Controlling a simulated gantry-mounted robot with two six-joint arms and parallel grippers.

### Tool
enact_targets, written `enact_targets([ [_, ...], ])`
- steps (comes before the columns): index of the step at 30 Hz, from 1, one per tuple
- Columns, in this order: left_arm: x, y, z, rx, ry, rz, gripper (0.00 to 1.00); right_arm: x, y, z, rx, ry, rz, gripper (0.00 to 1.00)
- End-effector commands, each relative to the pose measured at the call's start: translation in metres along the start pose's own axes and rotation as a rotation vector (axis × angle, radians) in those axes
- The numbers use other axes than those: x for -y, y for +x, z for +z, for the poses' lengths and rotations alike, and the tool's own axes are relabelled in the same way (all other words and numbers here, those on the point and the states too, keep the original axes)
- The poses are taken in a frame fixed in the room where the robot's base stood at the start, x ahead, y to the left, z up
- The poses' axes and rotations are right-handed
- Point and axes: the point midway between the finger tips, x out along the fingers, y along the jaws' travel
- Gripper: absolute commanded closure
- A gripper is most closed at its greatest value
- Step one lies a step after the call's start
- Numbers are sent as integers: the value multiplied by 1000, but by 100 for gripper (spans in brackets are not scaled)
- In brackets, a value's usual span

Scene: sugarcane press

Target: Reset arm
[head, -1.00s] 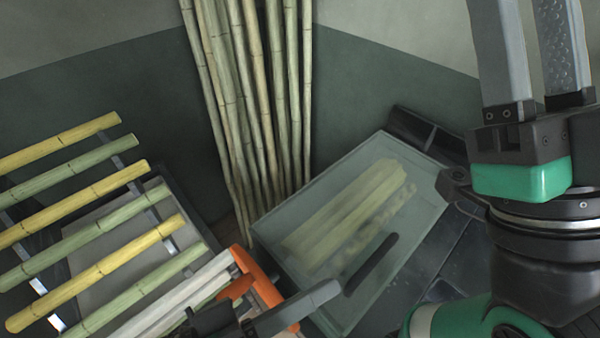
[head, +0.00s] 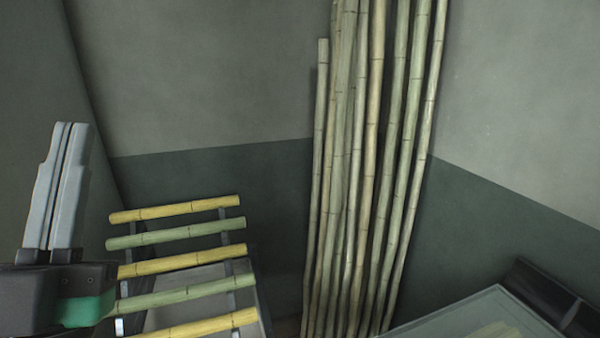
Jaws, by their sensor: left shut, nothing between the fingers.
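My left gripper (head: 70,135) is at the left edge of the head view, pointing up. Its two grey fingers lie together and it is shut with nothing between them. It stands left of and in front of the rack of cane, overlapping the near left ends of some stalks. My right gripper is outside the view.
Yellow and green cane stalks (head: 180,262) lie across a rack at lower left. Tall stalks (head: 375,160) lean in the wall corner. A clear-lidded box (head: 440,322) with pale stalks inside shows at lower right. The space before the upper walls is free.

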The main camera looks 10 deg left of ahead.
Motion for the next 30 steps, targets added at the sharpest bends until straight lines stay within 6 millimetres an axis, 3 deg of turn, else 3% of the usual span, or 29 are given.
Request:
enact_targets([
  [5,-62,-9,48,311,-527,246,100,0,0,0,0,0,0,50],
  [6,-50,18,16,271,-529,238,100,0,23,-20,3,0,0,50],
  [11,-25,63,-56,153,-551,224,100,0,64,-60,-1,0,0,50],
  [15,2,106,-130,37,-581,211,100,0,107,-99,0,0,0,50],
  [30,55,303,-274,41,-577,209,100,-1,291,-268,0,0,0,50],
])
